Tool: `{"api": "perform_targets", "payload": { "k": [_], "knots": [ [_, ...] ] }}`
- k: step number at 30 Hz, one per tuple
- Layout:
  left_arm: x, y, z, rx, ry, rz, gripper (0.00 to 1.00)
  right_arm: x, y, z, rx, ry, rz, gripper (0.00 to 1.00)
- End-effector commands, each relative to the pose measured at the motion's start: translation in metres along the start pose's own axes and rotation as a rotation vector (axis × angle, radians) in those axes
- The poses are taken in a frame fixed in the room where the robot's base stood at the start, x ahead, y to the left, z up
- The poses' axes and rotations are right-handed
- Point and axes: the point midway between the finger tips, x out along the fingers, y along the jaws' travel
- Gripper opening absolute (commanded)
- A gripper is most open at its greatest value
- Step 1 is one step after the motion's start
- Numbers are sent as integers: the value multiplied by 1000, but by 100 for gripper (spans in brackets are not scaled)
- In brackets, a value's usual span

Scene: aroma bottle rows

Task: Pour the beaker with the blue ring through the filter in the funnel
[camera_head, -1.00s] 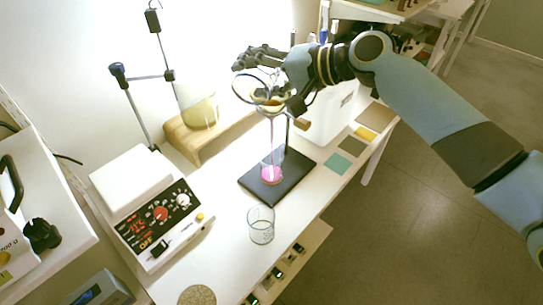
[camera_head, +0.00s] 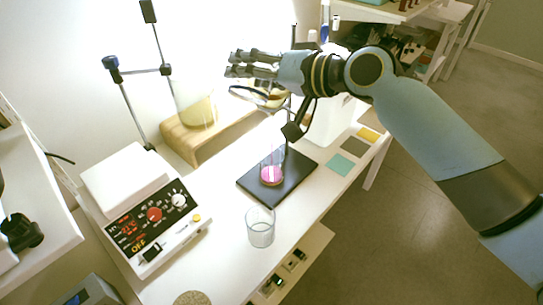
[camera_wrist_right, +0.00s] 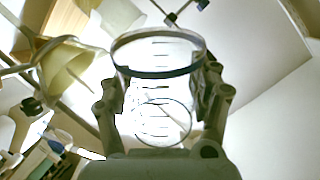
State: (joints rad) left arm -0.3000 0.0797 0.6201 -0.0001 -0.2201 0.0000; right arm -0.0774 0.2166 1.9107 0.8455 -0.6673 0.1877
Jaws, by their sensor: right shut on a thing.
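My right gripper (camera_head: 254,64) is shut on a clear beaker, whose dark blue ring (camera_wrist_right: 160,72) and measuring marks show in the wrist view. The beaker stands between the fingers, and no liquid can be made out in it. In the head view, the hand is above and a little left of the stand. A receiving vessel (camera_head: 271,175) with pink liquid stands on the black stand base (camera_head: 300,165). My left gripper is not in view.
An empty clear beaker (camera_head: 260,230) stands on the table in front. A hotplate-like device (camera_head: 125,178) is at left. Coloured squares (camera_head: 340,164) lie at right.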

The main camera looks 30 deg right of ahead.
Motion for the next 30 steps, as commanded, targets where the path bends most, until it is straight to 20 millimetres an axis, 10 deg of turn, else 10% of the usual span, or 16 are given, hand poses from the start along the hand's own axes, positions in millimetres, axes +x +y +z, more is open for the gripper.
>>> {"api": "perform_targets", "payload": {
  "k": [30],
  "knots": [
    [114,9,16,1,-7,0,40,15,35,57,-376,157,0,25]
  ]
}}
